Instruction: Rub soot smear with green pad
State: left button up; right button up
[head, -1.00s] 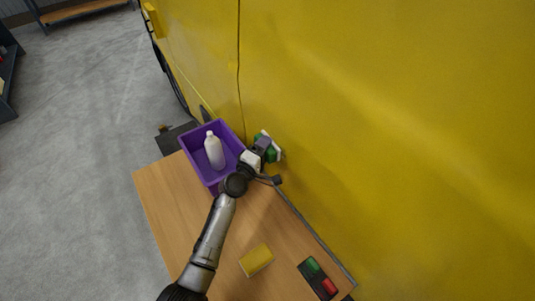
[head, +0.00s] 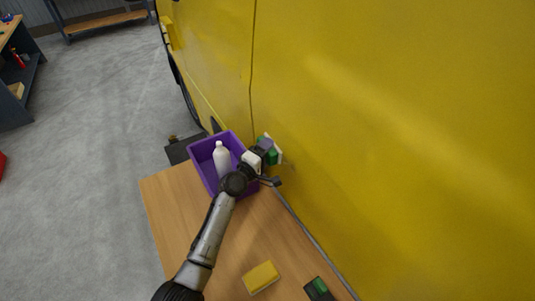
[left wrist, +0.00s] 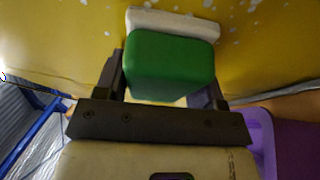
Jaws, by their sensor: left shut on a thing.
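My left gripper (head: 265,153) is shut on the green pad (left wrist: 170,65), a green block with a white layer on its far side. In the left wrist view the pad sits between the two fingers, its white side towards the yellow panel (left wrist: 60,40). It looks to be at or very close to the panel; I cannot tell if it touches. In the head view the pad (head: 272,157) is just right of the purple bin, against the tall yellow panel (head: 400,140). I cannot make out a clear soot smear; the pad and gripper may hide it. My right gripper is not in view.
A purple bin (head: 199,163) with a white bottle (head: 221,160) stands on the wooden table (head: 170,210) beside my left arm. A yellow sponge (head: 261,278) and a dark holder with a green piece (head: 319,288) are near the front. Grey floor lies left.

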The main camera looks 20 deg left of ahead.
aim_at(278, 156)
pick_arm(q)
jog(key=shift+r+p, duration=0.35)
jog(key=shift+r, duration=0.35)
jog(key=shift+s+d+p, duration=0.45)
jog(key=shift+d+p, duration=0.05)
jog(key=shift+d, duration=0.1)
jog(key=shift+s+d+p, duration=0.55)
jog(key=shift+s+d, duration=0.15)
jog(key=shift+d, duration=0.1)
jog(key=shift+s+d+p, duration=0.55)
jog(key=shift+d, duration=0.05)
jog(key=shift+s+d+p, duration=0.75)
jog(key=shift+s+d, duration=0.25)
jog(key=shift+d, duration=0.1)
jog(key=shift+s+d+p, duration=0.4)
jog(key=shift+s+d, duration=0.3)
jog(key=shift+d, duration=0.2)
jog(key=shift+s+d+p, duration=0.55)
jog(key=shift+s+d, duration=0.2)
jog(key=shift+d, duration=0.1)
jog(key=shift+s+d+f, duration=0.1)
jog(key=shift+s+d, duration=0.25)
jog(key=shift+d, duration=0.05)
